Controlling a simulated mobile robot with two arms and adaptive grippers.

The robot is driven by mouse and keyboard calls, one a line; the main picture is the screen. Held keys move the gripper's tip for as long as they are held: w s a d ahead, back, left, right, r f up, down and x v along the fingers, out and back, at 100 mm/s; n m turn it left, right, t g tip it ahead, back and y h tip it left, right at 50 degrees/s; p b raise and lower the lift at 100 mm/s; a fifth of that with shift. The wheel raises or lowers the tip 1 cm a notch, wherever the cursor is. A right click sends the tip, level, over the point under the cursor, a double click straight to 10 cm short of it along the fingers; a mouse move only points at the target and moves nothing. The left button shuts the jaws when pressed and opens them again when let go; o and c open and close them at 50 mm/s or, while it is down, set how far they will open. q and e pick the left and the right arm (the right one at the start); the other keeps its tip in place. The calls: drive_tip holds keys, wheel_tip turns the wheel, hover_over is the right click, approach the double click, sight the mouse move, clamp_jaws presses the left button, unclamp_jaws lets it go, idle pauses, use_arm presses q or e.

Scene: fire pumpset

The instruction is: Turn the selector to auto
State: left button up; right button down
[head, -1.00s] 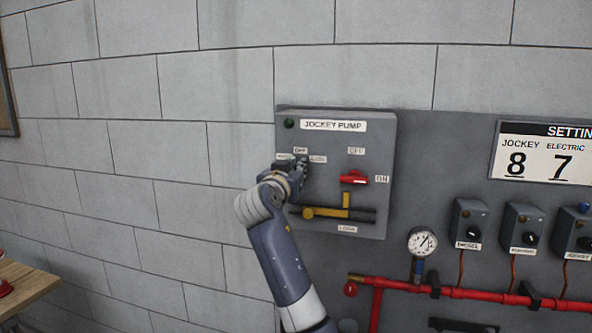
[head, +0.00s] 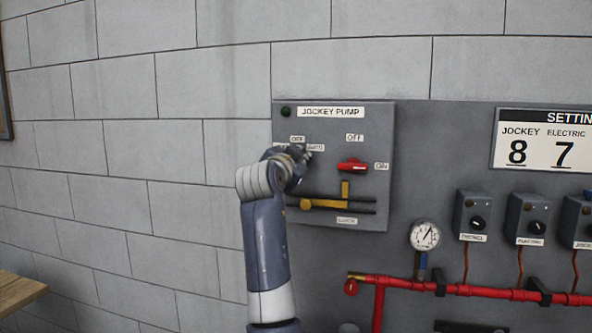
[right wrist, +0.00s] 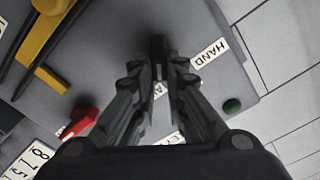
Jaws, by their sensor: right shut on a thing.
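The HAND label (right wrist: 209,53) lies beside the fingertips. The AUTO label is partly covered by the fingers. I cannot tell which label the knob points to. My left gripper is not in view.
A red switch handle (head: 353,165) and a yellow lever (head: 325,202) are close by on the same panel. A gauge (head: 424,236), a red pipe (head: 480,290) and several small switch boxes are at lower right. A wooden table edge (head: 18,290) is at lower left.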

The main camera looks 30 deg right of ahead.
drive_tip(key=shift+s+d+m+b, duration=0.1)
drive_tip(key=shift+m+b, duration=0.4)
drive_tip(key=shift+m, duration=0.4)
drive_tip(key=shift+r, duration=0.1)
drive_tip(key=c, duration=1.6)
unclamp_jaws()
drive_tip(key=shift+d, duration=0.1)
drive_tip(key=shift+f, duration=0.2)
drive_tip(key=v, duration=1.2)
